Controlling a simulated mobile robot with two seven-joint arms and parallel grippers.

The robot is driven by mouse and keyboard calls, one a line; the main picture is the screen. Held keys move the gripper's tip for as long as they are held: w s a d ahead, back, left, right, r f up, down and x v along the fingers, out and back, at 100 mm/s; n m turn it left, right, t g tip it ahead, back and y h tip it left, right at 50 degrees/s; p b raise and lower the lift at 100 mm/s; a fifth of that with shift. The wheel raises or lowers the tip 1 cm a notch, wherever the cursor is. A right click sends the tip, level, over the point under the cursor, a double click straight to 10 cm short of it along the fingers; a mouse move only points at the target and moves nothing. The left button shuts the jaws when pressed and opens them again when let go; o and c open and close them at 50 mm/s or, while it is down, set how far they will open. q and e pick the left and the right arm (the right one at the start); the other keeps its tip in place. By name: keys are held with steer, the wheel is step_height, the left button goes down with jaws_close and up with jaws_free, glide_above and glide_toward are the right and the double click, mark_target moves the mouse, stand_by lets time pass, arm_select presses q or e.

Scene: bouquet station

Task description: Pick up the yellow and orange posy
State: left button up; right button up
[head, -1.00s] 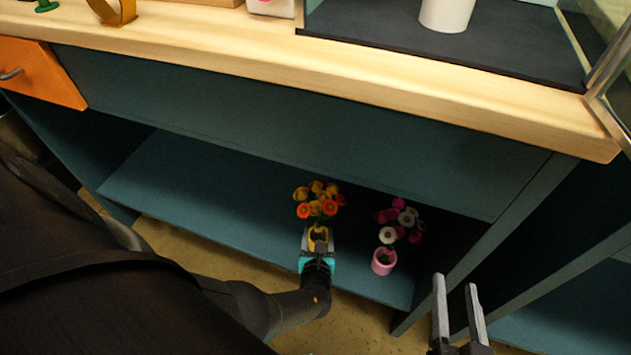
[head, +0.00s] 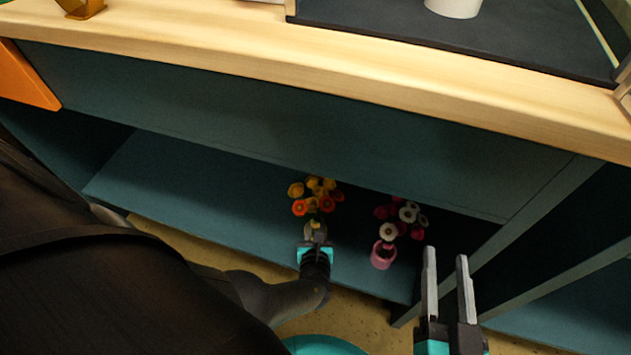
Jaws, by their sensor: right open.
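The yellow and orange posy (head: 314,194) stands on the low teal shelf in a yellow pot (head: 312,228). My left gripper (head: 315,236) is at the front of this pot, its fingers overlapping the pot in the picture. I cannot tell whether they are open or closed on it. My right gripper (head: 446,283) is open and empty, in front of the cabinet at the lower right. Its two grey fingers point up in the picture.
A pink and white posy in a pink pot (head: 383,256) stands to the right on the same shelf (head: 200,190). The wooden counter (head: 300,45) overhangs the shelf. A cabinet upright (head: 500,233) bounds the shelf at right. The shelf's left part is clear.

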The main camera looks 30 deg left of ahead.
arm_select(q)
jaws_close()
steer(key=shift+a+r, duration=0.1)
steer(key=shift+r, duration=0.1)
stand_by(0.4)
